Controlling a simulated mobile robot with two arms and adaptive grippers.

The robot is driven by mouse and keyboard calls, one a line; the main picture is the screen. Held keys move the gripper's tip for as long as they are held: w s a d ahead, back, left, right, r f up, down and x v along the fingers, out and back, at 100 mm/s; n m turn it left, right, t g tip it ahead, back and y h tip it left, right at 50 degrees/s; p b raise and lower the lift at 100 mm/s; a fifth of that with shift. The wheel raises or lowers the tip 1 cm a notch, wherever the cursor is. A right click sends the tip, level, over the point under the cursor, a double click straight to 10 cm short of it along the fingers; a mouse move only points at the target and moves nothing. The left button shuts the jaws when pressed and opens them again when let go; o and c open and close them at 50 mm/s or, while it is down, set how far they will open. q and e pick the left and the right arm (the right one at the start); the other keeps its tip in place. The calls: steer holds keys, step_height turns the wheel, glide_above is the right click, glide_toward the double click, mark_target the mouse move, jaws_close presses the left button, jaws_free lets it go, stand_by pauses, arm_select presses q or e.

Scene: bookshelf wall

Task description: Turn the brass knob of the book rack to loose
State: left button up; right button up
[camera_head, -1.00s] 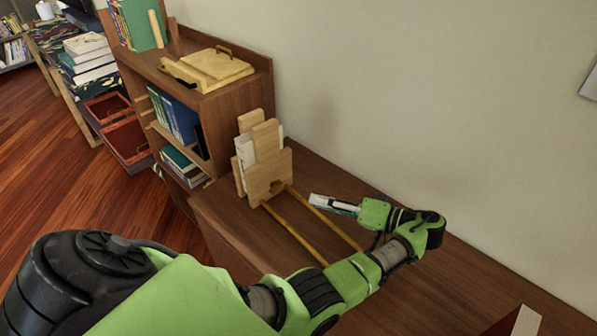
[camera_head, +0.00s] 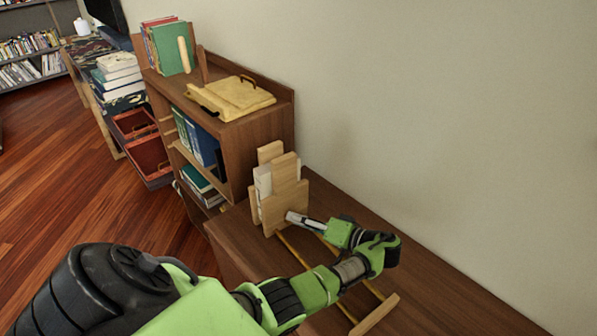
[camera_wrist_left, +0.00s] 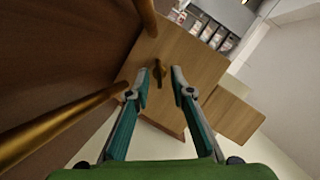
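The wooden book rack (camera_head: 290,200) stands on the brown desk, with a pale book (camera_head: 262,182) between its upright boards. Two brass-coloured rails (camera_head: 325,262) run from it toward the near side. My left gripper (camera_head: 292,217) reaches the rack's near board. In the left wrist view, the small brass knob (camera_wrist_left: 158,73) stands out from that wooden board (camera_wrist_left: 187,57). My left gripper (camera_wrist_left: 160,80) is open there, with one finger on each side of the knob; whether either finger touches it I cannot tell. In the head view the gripper hides the knob. My right gripper is not in view.
A wooden end bar (camera_head: 375,315) joins the near end of the rails, close under my left arm. A bookshelf (camera_head: 262,130) stands behind the rack, and the wall (camera_head: 430,120) rises to the right. The desk (camera_head: 430,300) is clear right of the rack.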

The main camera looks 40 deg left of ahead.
arm_select(q)
steer(key=shift+a+f, duration=0.1)
steer(key=shift+a, duration=0.15)
steer(key=c, duration=0.6)
jaws_close()
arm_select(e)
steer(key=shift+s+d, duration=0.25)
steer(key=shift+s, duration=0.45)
